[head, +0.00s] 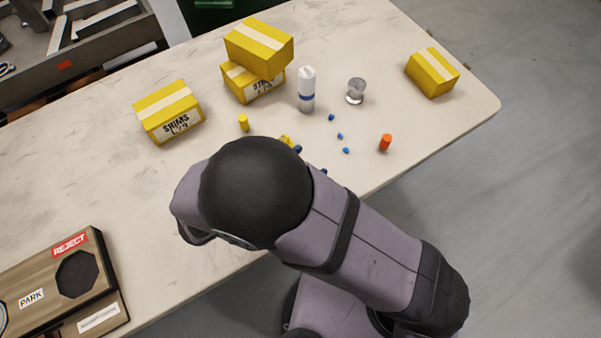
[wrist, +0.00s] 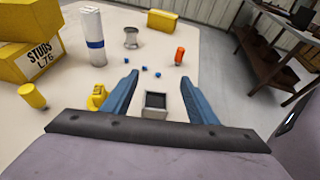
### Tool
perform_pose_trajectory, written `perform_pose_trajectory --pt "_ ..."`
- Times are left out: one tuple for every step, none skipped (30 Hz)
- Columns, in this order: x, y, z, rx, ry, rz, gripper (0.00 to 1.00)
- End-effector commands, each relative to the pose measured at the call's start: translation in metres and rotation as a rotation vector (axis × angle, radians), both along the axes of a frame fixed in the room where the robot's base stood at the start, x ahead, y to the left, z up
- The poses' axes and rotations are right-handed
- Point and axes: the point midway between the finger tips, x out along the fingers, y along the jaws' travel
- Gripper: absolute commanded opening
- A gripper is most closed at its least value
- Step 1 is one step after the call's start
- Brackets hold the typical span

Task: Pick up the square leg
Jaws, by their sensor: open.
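A small dark square piece with a pale rim, likely the square leg (wrist: 156,101), stands on the table in the wrist view. It lies between the two blue fingers of my gripper (wrist: 158,77), nearer the palm than the tips in the picture. The fingers are apart, with a gap on each side of the piece. I cannot tell how far above or around it they are. In the head view my arm hides the piece and most of the gripper.
A yellow piece (wrist: 97,98) is close beside the left finger. A REJECT panel (head: 91,262) is front left.

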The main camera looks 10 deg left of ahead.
Motion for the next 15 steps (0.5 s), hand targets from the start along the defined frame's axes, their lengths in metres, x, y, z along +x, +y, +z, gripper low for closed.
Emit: perform_pose_trajectory --pt "-0.008 0.005 -0.022 0.012 0.006 0.006 0.53" --pt "-0.013 0.008 -0.028 0.018 0.008 0.008 0.53" --pt "-0.017 0.011 -0.034 0.025 0.009 0.011 0.53" --pt "-0.02 0.013 -0.037 0.031 0.01 0.015 0.53" --pt "-0.022 0.015 -0.04 0.034 0.01 0.017 0.53" --pt "-0.025 0.017 -0.043 0.038 0.011 0.019 0.53" --pt "-0.027 0.017 -0.045 0.04 0.012 0.019 0.53" --pt "-0.028 0.018 -0.046 0.041 0.013 0.02 0.53" --pt "-0.029 0.019 -0.047 0.043 0.014 0.02 0.53" --pt "-0.03 0.019 -0.047 0.044 0.015 0.02 0.53" --pt "-0.03 0.019 -0.047 0.045 0.014 0.02 0.53" --pt "-0.03 0.019 -0.047 0.045 0.014 0.02 0.53" --pt "-0.029 0.018 -0.047 0.044 0.014 0.019 0.53" --pt "-0.028 0.017 -0.047 0.044 0.014 0.019 0.53" --pt "-0.026 0.016 -0.048 0.045 0.014 0.018 0.53"
